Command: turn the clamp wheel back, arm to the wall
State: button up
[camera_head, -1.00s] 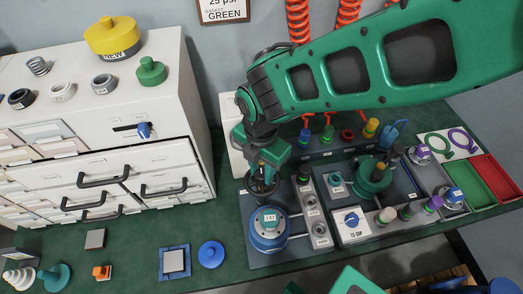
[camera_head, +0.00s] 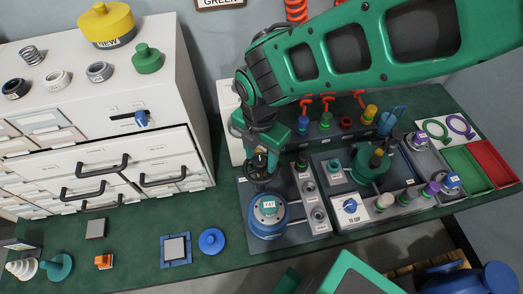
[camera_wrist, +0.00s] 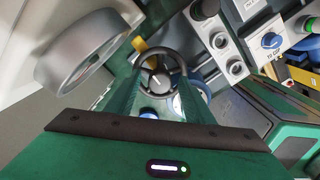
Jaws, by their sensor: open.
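The clamp wheel is a black handwheel with a pale mark at its hub (camera_wrist: 160,78). It also shows in the head view (camera_head: 258,172), below my gripper and just behind the blue round pot (camera_head: 267,224) with the teal-and-white labelled top. My gripper (camera_wrist: 160,85) is open, its two green fingers reaching down on either side of the wheel. In the head view my gripper (camera_head: 260,150) hangs right over the wheel. I cannot tell whether the fingers touch the rim. The clamp's arm is mostly hidden behind the wheel and my gripper.
A white drawer cabinet (camera_head: 100,150) stands left of the wheel. Grey fittings (camera_head: 318,214) and the blue-dial box (camera_head: 351,211) are to the right. A blue disc (camera_head: 211,241) and a blue square pad (camera_head: 176,250) lie on the green bench (camera_head: 135,225), which has bare room around them.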

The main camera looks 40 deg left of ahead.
aim_at(261, 159)
notch_tip(261, 159, up, 10)
jog(key=shift+r, duration=0.25)
jog(key=shift+w, duration=0.1)
dwell(0.5)
